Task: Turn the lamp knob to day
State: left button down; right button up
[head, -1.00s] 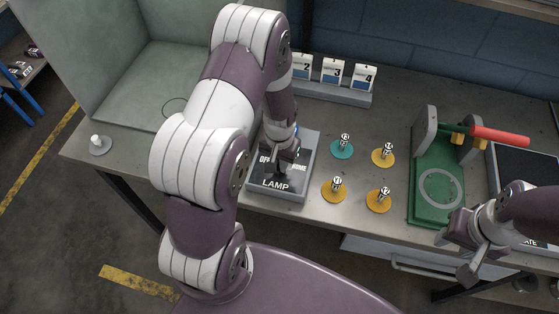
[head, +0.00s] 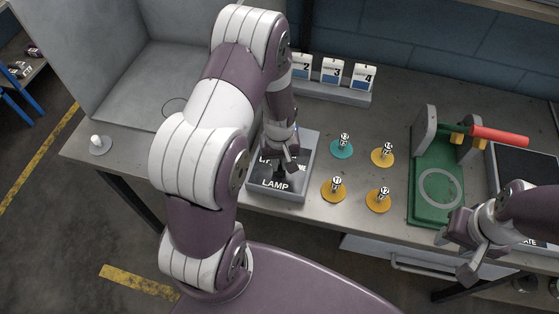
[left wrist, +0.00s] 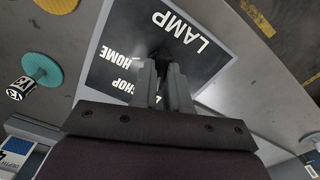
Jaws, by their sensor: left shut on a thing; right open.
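The lamp box (head: 307,160) is a grey box with a dark top plate marked LAMP, near the left front of the bench. Its dark knob (left wrist: 162,52) shows between my fingers in the left wrist view. My left gripper (head: 281,166) points down over the plate and is shut on the knob; it also shows in the left wrist view (left wrist: 163,82). HOME and SHOP labels are readable there; other labels are partly hidden by the fingers, and I cannot read where the knob points. My right gripper (head: 468,262) is open and empty at the bench's right front.
A grey-walled booth (head: 135,95) stands at the back left, with a small white peg (head: 98,144) beside it. Several numbered tokens on teal (head: 342,151) and orange discs stand right of the lamp box. A green press (head: 425,200) with a red handle is further right.

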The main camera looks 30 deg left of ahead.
aim_at(280, 165)
dwell(0.3)
pick_arm(q)
jog(key=c, duration=1.1)
grip_release()
jog(key=shift+w+r+b, duration=0.1)
jog(key=shift+r+b, duration=1.05)
jog(key=shift+r, duration=5.2)
